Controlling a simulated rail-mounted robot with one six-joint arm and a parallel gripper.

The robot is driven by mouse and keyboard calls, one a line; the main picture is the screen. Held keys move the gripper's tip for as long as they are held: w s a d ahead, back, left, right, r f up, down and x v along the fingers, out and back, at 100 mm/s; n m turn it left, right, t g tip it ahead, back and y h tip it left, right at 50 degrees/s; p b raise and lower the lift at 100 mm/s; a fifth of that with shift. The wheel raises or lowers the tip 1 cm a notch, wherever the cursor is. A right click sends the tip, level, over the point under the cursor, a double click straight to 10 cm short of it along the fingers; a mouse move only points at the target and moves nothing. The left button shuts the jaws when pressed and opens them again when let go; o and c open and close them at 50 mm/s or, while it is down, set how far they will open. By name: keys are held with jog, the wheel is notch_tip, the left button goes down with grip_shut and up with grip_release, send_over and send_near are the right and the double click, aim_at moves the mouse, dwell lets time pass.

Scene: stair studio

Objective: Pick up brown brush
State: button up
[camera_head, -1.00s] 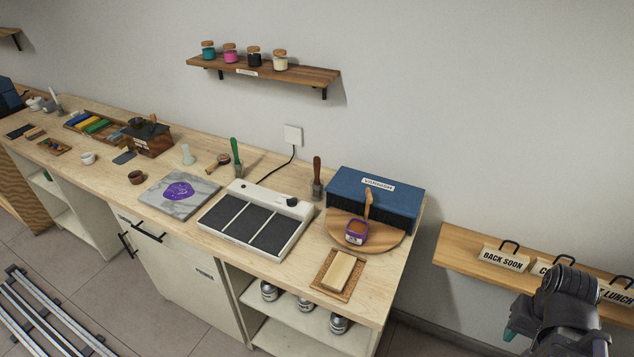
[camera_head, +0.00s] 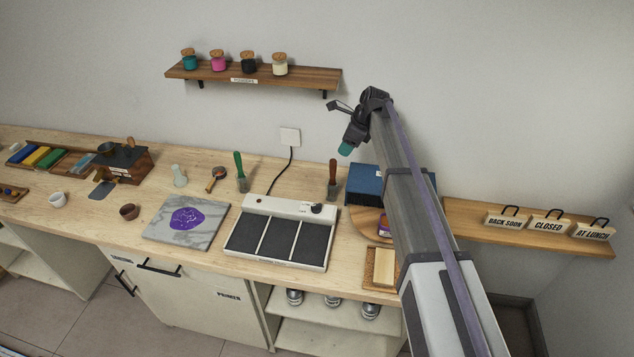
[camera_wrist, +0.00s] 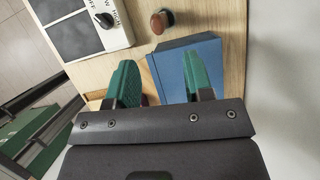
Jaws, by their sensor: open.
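The brown brush (camera_head: 332,180) stands upright on the bench, handle up and bristles down, between the white three-panel device and the blue box. In the wrist view its brown handle end (camera_wrist: 160,20) shows from above, ahead of the finger gap. My gripper (camera_head: 346,149) is above the bench, slightly right of and higher than the brush, apart from it. In the wrist view my gripper (camera_wrist: 163,80) has its two green fingers spread with nothing held between them, over the blue box.
The blue box (camera_head: 364,183) stands right of the brush, partly behind my arm. The white device (camera_head: 277,232) lies to the left, with a green brush (camera_head: 240,172) behind it. A purple container (camera_head: 384,228) is mostly hidden by my arm. A jar shelf (camera_head: 255,77) hangs above.

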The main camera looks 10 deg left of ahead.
jog(key=b, duration=0.6)
send_over(332, 179)
jog(key=d, duration=0.2)
notch_tip(332, 179, down, 6)
jog(key=b+x, duration=0.4)
jog(key=shift+w+f, duration=0.25)
jog(key=shift+a+f, duration=0.15)
jog(key=shift+f, duration=0.1)
jog(key=shift+r, duration=0.3)
grip_shut()
